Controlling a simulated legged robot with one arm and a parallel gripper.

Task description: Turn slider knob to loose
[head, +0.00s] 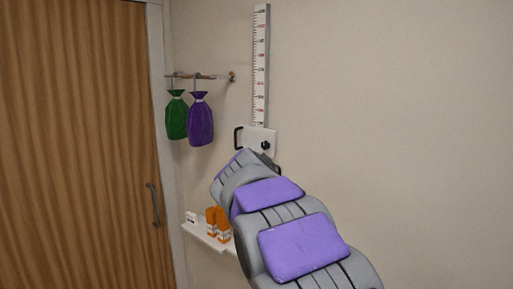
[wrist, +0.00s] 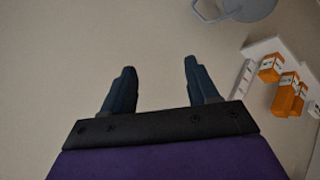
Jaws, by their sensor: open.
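A white measuring scale (head: 261,70) with red and dark marks runs up the wall in the head view. At its lower end is a white slider plate (head: 254,136) with a round black slider knob (head: 265,146) on its right side and a black handle on its left. My arm reaches up toward the plate, and my gripper (head: 270,161) shows only in part, just below the knob; contact cannot be told. In the wrist view my gripper (wrist: 160,63) has its two dark fingers well apart, with only bare wall between them. The knob does not show in the wrist view.
A white shelf (head: 206,238) with orange boxes (head: 217,223) is below left of the slider. Green (head: 177,116) and purple (head: 200,122) bags hang from a wall rail. A wooden door (head: 80,140) stands left. The wall right of the scale is clear.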

